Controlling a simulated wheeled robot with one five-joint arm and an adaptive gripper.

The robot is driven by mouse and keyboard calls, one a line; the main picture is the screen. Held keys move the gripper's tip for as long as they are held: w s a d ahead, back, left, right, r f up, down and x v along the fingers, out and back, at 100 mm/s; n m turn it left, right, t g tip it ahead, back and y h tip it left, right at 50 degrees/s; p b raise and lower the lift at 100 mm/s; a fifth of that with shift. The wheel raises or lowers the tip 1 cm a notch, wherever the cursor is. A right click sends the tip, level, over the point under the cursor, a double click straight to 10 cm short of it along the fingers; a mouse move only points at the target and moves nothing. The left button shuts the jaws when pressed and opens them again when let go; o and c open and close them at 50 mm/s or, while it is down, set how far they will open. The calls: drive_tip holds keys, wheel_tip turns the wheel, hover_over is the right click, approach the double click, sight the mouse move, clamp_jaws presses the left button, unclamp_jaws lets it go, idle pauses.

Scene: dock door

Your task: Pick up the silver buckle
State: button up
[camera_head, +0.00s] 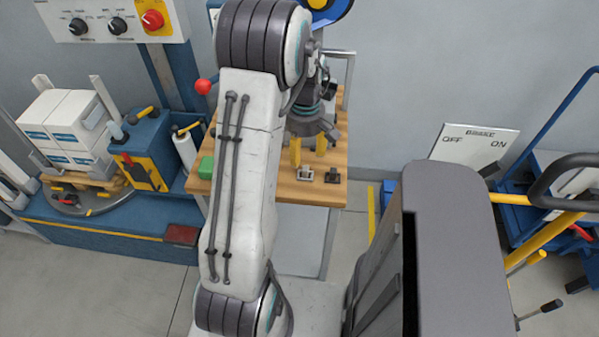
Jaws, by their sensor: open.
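A small silver buckle (305,174) lies on the wooden table top, near its front edge. My gripper (310,142) is open above the table, a little behind the buckle in the picture and apart from it. Two yellow parts show at the gripper's lower end. I see nothing held between the jaws. My own arm covers much of the left part of the table.
A dark buckle-like piece (332,176) lies just right of the silver one. A green block (206,167) sits at the table's left edge. The wooden table (318,196) has bare room in front. Left stands a blue bench (100,222) with white boxes (68,122).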

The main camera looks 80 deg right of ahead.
sight(306, 168)
drive_tip(key=n, duration=0.5)
drive_tip(key=shift+d+f, duration=0.1)
drive_tip(key=shift+d, duration=0.05)
drive_tip(key=shift+s+f+p, duration=0.2)
drive_tip(key=shift+f+p, duration=0.45)
drive_tip(key=shift+f, duration=2.95)
drive_tip(key=shift+c, duration=0.3)
clamp_jaws()
